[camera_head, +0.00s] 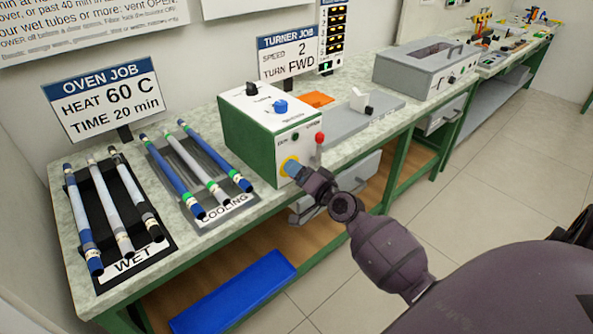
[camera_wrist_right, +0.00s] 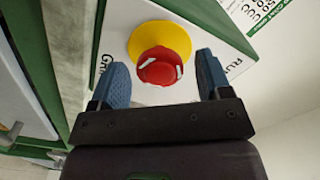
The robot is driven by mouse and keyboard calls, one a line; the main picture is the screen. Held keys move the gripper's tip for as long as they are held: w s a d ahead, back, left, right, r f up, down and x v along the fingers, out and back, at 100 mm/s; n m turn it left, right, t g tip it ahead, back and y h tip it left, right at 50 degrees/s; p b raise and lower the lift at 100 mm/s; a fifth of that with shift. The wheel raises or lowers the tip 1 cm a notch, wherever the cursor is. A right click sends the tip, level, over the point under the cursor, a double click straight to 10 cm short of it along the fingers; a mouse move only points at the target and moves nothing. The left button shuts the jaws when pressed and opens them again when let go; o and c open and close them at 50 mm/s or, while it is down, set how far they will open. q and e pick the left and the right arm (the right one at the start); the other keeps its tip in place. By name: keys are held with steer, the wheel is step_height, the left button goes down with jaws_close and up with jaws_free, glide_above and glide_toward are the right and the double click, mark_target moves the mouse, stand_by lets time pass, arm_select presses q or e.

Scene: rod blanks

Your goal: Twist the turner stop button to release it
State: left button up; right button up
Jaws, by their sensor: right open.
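The turner (camera_head: 262,135) is a green box with a white front and top on the bench. Its stop button (camera_wrist_right: 158,68) is red with white marks and stands out from a yellow collar (camera_wrist_right: 175,38). In the head view the yellow collar (camera_head: 288,168) shows, but my right gripper hides the red button. My right gripper (camera_wrist_right: 161,64) is open, with one blue finger on each side of the button. Gaps show between fingers and button in the wrist view; it looks empty. The right gripper also shows in the head view (camera_head: 294,168). My left gripper is out of view.
Tubes lie on the WET tray (camera_head: 160,250) and COOLING tray (camera_head: 238,198) at left. A grey oven-like box (camera_head: 420,68) stands behind right.

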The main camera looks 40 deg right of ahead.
steer(key=s, duration=0.9)
steer(key=shift+s+d, duration=0.4)
steer(key=s+a+f+n+g, duration=0.2)
steer(key=s+a+f+n, duration=0.1)
steer(key=s, duration=0.3)
steer(key=s+a+f+n+g+p, duration=0.1)
steer(key=s+a+f+n+g, duration=0.1)
steer(key=s+a+f+n, duration=0.2)
steer(key=s+a+f+n+g+h, duration=0.1)
steer(key=s+a+f+n+g, duration=0.2)
steer(key=s+f, duration=0.4)
steer(key=s+a, duration=0.1)
steer(key=s, duration=0.1)
steer(key=shift+s+a+n, duration=0.35)
steer(key=shift+a+n, duration=0.05)
stand_by(0.7)
